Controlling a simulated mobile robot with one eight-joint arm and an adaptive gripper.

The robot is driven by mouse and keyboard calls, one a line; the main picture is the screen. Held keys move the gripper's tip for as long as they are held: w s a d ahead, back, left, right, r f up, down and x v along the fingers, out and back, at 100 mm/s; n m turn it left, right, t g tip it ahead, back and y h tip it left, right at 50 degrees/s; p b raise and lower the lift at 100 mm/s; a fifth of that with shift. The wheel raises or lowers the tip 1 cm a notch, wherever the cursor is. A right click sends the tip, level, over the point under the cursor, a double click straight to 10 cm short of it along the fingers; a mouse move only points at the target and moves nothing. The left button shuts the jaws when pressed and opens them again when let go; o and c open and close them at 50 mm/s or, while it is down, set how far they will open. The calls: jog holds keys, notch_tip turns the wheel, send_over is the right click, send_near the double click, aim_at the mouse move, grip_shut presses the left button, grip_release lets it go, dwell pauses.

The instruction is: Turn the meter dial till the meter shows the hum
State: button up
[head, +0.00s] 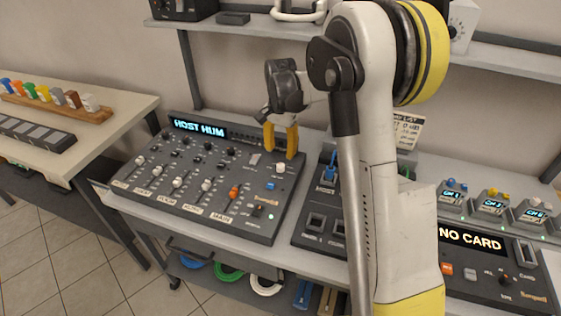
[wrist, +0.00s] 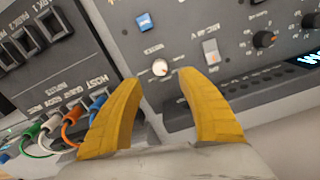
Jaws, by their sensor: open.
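The mixing desk (head: 205,229) stands on the bench, and its meter display (head: 198,127) glows with the words "HOST HUM". A corner of the lit display also shows in the wrist view (wrist: 309,60). The meter dial, a small white knob (head: 281,168), sits at the desk's upper right. In the wrist view the dial (wrist: 160,68) shows in the gap just beyond the fingertips. My gripper (head: 280,153), with yellow fingers, is open and empty above the dial. The fingers (wrist: 160,78) look apart from it. The dial's pointer mark is too small to read.
A blue button (head: 270,185) and an orange fader (head: 234,191) lie close by on the desk. A patch box with coloured cables (wrist: 68,118) stands beside it. At right a unit reads "NO CARD" (head: 470,239). A shelf (head: 230,25) runs behind.

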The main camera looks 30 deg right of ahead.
aim_at(280, 166)
jog(key=shift+r, duration=2.35)
jog(key=s+a+r+n+t, duration=0.3)
jog(key=s+a+r+n, duration=0.3)
jog(key=s+r, duration=0.4)
jog(key=s+a+f+n+t, duration=0.1)
jog(key=s+a+n+t, duration=0.1)
jog(key=s, duration=0.5)
jog(key=s+a+f+n+t, duration=0.2)
jog(key=s+a+n, duration=0.1)
jog(key=s, duration=0.5)
jog(key=shift+s+a, duration=0.3)
jog(key=shift+a, duration=0.45)
